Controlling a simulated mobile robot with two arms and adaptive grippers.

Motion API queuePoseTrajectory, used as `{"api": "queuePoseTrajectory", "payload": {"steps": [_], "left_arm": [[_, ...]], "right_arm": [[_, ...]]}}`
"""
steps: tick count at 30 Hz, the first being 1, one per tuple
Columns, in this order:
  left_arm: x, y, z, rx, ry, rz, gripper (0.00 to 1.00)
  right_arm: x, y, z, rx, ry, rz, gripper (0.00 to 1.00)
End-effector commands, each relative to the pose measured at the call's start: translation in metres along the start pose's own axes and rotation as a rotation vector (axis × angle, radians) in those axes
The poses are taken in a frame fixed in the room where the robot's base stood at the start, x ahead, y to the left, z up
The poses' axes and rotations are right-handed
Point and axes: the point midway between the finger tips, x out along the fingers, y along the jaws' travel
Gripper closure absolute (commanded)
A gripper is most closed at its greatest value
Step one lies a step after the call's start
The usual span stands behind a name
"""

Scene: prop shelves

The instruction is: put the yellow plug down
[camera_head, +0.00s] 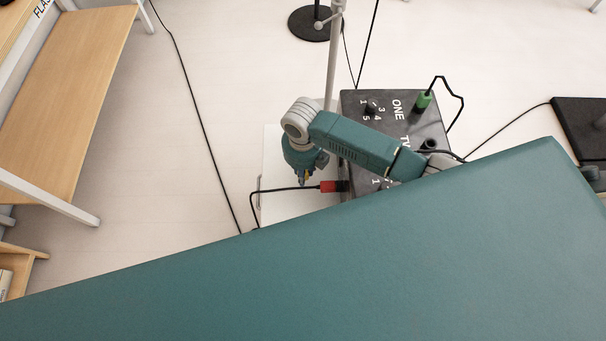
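My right gripper (304,180) hangs at the end of the teal arm that comes in from the right, pointing down over a white surface. A small patch of yellow shows at its fingertips, which may be the yellow plug; it is too small and too covered to tell, and so is the finger opening. A red plug (328,187) with a black cable is just right of the fingertips, at the side of the dark box (352,103). My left gripper is not in view.
A green plug (423,101) stands on the dark box with numbered sockets. A grey pole (333,60) rises behind the gripper. A wooden shelf (75,95) stands at the left. Black cables cross the pale floor. A large teal part of mine hides the foreground.

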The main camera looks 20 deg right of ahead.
Motion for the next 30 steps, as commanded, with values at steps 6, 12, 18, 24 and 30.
{"api": "queuePoseTrajectory", "payload": {"steps": [6,12,18,24,30], "left_arm": [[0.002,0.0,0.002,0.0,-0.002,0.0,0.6],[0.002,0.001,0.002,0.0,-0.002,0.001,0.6],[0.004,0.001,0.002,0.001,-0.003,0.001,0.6],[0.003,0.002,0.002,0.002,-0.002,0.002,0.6],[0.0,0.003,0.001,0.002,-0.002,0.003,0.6]], "right_arm": [[0.02,0.0,0.0,0.0,0.0,0.0,1.0],[0.02,0.0,0.0,0.0,-0.001,0.0,1.0],[0.023,0.0,0.0,0.0,-0.001,0.0,0.66],[0.023,0.0,0.0,0.0,0.0,0.0,0.57],[0.018,0.001,0.0,0.0,-0.001,0.001,0.57]]}}
